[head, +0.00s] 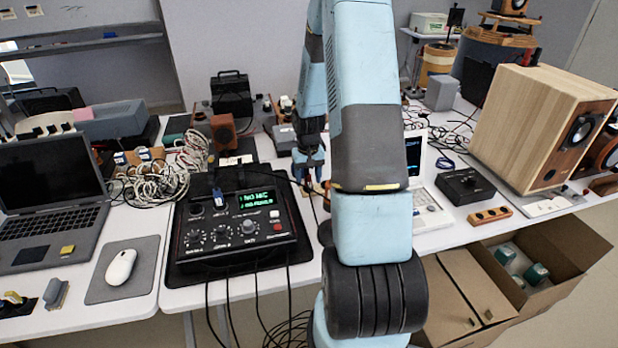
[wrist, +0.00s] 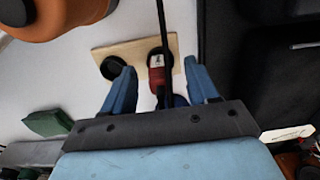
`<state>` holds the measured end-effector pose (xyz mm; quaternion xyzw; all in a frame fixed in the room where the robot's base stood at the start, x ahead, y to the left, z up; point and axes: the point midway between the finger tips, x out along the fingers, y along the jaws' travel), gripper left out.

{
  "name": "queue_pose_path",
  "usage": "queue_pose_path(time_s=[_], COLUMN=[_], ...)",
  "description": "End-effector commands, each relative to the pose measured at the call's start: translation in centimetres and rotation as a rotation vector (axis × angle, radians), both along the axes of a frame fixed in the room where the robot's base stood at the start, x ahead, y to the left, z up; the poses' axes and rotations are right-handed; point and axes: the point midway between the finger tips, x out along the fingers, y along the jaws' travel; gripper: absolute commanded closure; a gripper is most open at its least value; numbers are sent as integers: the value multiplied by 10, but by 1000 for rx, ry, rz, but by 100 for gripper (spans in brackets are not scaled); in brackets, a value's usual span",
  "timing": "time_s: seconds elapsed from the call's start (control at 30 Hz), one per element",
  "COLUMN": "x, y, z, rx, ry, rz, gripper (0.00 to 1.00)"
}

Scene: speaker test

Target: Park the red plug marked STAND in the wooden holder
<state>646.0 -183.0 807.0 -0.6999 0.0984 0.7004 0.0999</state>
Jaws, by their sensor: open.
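In the wrist view a red plug (wrist: 157,76) with a black cable stands between the fingers of my gripper (wrist: 158,68), with gaps on both sides. The fingers are open. No STAND mark is readable. A light wooden holder (wrist: 136,52) with two round black sockets lies just beyond the fingertips. The left socket looks empty. The plug overlaps the right socket, and I cannot tell whether it sits in it. In the head view my gripper (head: 309,168) points down right of the black console, and my arm hides much of this spot.
A black console (head: 238,225) with a green display and hanging cables stands left of my gripper. A laptop (head: 425,205), a black box (head: 465,186) and a wooden block with dark holes (head: 490,215) lie to the right. An orange rounded object (wrist: 55,15) is close in the wrist view.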

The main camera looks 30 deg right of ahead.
Motion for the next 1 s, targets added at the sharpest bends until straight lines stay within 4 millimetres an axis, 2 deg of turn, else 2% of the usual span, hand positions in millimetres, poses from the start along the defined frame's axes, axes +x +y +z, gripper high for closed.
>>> queue_pose_path(time_s=[0.17,0.27,0.6,0.8,1.0], x=[1,1,1,0,0], y=[-1,-1,-1,0,0], z=[11,25,88,119,135], rx=[-1,-1,-2,-1,-1], ry=[-3,-4,-5,-2,-1], rz=[0,-1,0,0,0], gripper=[41,41,41,41,41])
